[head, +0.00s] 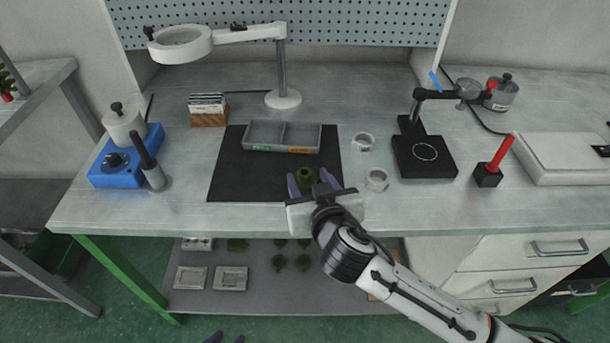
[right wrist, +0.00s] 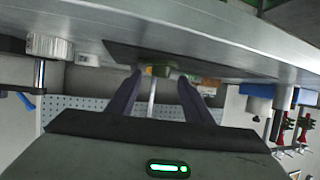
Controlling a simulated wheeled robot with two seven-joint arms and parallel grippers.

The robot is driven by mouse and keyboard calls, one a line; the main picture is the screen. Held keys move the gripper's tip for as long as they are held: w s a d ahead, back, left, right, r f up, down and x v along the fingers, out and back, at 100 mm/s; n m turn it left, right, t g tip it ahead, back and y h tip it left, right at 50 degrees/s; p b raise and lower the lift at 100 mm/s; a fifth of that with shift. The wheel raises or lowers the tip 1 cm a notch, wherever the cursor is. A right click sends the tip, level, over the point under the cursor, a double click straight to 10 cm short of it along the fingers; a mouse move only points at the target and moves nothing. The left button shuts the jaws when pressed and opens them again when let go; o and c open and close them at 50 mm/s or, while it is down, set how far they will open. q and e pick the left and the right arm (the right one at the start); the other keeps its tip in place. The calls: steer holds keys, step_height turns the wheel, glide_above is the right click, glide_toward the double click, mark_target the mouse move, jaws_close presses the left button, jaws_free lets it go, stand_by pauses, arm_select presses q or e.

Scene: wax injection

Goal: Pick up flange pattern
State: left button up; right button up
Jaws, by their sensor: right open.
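The flange pattern (head: 305,174), a small dark green part, sits on the black mat (head: 228,178) near the table's front edge. My right gripper (head: 308,182) is open, with one purple finger on each side of the pattern. In the right wrist view the green pattern (right wrist: 160,70) shows between and beyond the open fingertips (right wrist: 158,76); I cannot see contact.
A grey two-compartment tray (head: 283,149) lies just behind the pattern. Two metal rings (head: 376,180) stand right of the mat. A black stand plate (head: 424,155) is further right, a blue device (head: 126,158) at left. More green parts (head: 280,263) lie on the lower shelf.

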steer(key=shift+x, duration=0.95)
steer(key=c, duration=1.1)
steer(key=shift+r, duration=0.1)
